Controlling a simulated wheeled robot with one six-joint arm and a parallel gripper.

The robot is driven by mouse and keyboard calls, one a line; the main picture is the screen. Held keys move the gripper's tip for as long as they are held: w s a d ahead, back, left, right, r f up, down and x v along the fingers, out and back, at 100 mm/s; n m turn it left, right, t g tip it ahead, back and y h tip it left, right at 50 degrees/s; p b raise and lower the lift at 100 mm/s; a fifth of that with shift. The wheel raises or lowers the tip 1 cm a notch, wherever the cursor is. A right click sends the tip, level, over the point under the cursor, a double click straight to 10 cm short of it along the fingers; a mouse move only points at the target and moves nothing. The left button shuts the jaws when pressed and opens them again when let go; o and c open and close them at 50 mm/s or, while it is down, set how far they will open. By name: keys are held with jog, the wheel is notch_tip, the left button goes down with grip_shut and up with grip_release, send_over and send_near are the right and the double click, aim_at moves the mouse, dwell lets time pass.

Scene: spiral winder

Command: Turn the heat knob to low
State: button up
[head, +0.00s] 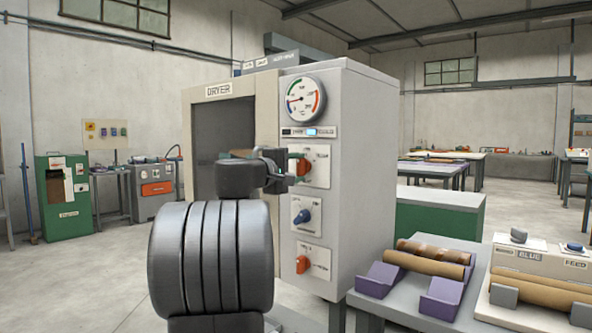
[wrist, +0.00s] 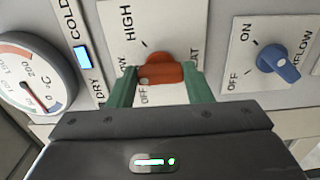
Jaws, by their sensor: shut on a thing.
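The heat knob (wrist: 160,72) is orange-red and sits on a white plate of the dryer panel. The wrist view shows the plate turned on its side, with HIGH, OFF and partly covered LOW and HEAT lettering. My gripper (wrist: 160,82) is shut on the knob, with one green finger at each side. The knob's long axis runs left to right in this view, its left end towards the partly covered LOW lettering. In the head view my gripper (head: 300,166) reaches the upper knob plate, and my arm hides part of it.
The grey dryer (head: 362,170) carries a round gauge (head: 305,98) above the heat plate. A blue airflow knob (head: 303,216) and another orange knob (head: 302,265) sit below. A table with purple cradles (head: 440,298) and a brown roll (head: 425,262) stands at the right.

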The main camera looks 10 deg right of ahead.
jog(key=o, duration=1)
jog(key=p+v, duration=0.1)
jog(key=v, duration=1.3)
jog(key=shift+d, duration=0.1)
jog(key=shift+w+d, duration=0.1)
jog(key=b+x, duration=0.1)
jog(key=x, duration=1.2)
jog(key=shift+w+d, duration=0.2)
jog(key=shift+d, duration=0.05)
